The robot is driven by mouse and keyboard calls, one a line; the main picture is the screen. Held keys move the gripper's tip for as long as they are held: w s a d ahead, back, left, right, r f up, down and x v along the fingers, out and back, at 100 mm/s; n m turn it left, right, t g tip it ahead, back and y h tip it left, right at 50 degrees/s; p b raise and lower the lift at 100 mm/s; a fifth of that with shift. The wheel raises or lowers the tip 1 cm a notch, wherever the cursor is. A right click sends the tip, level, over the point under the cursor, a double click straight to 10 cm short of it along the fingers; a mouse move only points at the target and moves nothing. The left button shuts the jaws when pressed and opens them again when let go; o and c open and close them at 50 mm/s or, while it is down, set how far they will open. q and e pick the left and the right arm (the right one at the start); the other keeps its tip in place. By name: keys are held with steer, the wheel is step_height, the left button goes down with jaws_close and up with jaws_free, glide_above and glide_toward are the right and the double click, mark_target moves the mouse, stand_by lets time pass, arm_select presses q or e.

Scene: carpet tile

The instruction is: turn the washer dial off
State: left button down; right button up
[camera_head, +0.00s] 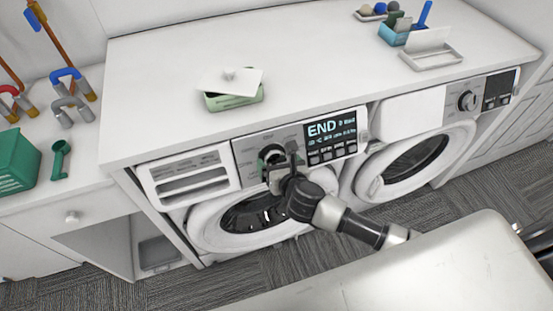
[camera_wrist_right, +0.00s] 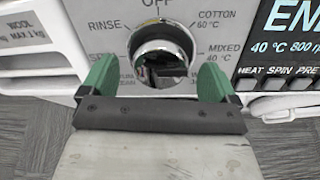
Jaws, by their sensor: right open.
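The washer dial (camera_wrist_right: 160,45) is a round knob with a silver rim and dark face on the left washer's panel. In the right wrist view OFF is printed above it, RINSE at its upper left, COTTON and MIXED at its right. In the head view the dial (camera_head: 270,153) is partly hidden by my right gripper. My right gripper (camera_wrist_right: 153,75) is open, its green fingers on either side of the dial's lower part; I cannot tell whether they touch it. The left washer (camera_head: 250,207) has a display (camera_head: 331,130) reading END. My left gripper is not in view.
A second washer (camera_head: 420,155) stands at the right. On the white counter (camera_head: 300,50) are a green box with a loose lid (camera_head: 233,90), a blue caddy (camera_head: 394,35) and a white tray (camera_head: 432,57). A detergent drawer (camera_head: 187,177) sits left of the dial.

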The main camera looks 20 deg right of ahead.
steer(key=shift+x, duration=0.75)
steer(key=shift+c, duration=0.3)
steer(key=c, duration=0.9)
steer(key=shift+o, duration=0.2)
steer(key=shift+r+n+p, duration=0.15)
steer(key=shift+n+p, duration=0.25)
steer(key=shift+p, duration=0.3)
steer(key=n+p, duration=0.4)
steer(key=p, duration=0.1)
steer(key=n+p, duration=0.4)
steer(key=p, duration=0.1)
steer(key=shift+a+r+n+g+y, duration=0.1)
steer(key=shift+n+g+y, duration=0.2)
steer(key=n+p, duration=0.1)
steer(key=n, duration=0.1)
steer(key=shift+n, duration=0.4)
steer(key=n, duration=0.4)
steer(key=n+g, duration=0.1)
steer(key=shift+f+n, duration=0.3)
steer(key=shift+n, duration=0.1)
